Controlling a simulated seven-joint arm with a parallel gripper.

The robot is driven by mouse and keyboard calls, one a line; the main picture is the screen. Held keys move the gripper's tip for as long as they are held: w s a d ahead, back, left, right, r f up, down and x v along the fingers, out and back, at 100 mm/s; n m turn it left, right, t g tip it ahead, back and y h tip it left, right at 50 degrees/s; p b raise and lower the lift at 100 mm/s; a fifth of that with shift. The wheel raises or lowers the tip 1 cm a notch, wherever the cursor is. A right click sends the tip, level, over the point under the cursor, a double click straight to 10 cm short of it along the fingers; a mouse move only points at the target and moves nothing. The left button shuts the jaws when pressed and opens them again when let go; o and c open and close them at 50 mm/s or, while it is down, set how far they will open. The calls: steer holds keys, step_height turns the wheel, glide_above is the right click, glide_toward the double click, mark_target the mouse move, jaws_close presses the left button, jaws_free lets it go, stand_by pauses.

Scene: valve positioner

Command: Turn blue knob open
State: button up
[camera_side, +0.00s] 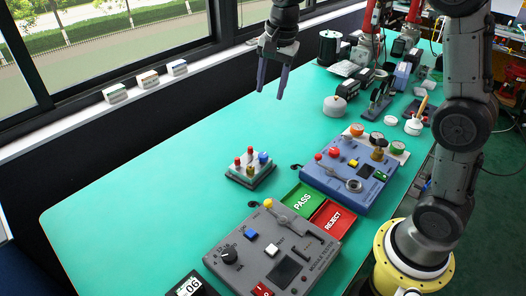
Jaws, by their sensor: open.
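A small grey block (249,172) stands on the green table, left of the middle. It carries several small coloured knobs. The blue knob (264,158) is at its right side, with red knobs (250,151) to its left and a yellowish one (251,170) in front. The blue knob's turn angle is too small to tell. My gripper (272,93) hangs at the upper middle with its two dark fingers pointing down and apart. It is open and empty, well above the table, and touches nothing. In the picture it is above the block.
A blue control box (350,176) and a grey control box (270,262) stand at the right and front. A green PASS tray (301,203) and a red REJECT tray (333,219) lie between them. The table's left part (130,195) is clear.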

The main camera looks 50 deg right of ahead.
steer(key=g, duration=0.2)
glide_above(263, 155)
step_height(263, 155, down, 10)
step_height(263, 155, down, 14)
steer(key=shift+f, duration=0.1)
jaws_close()
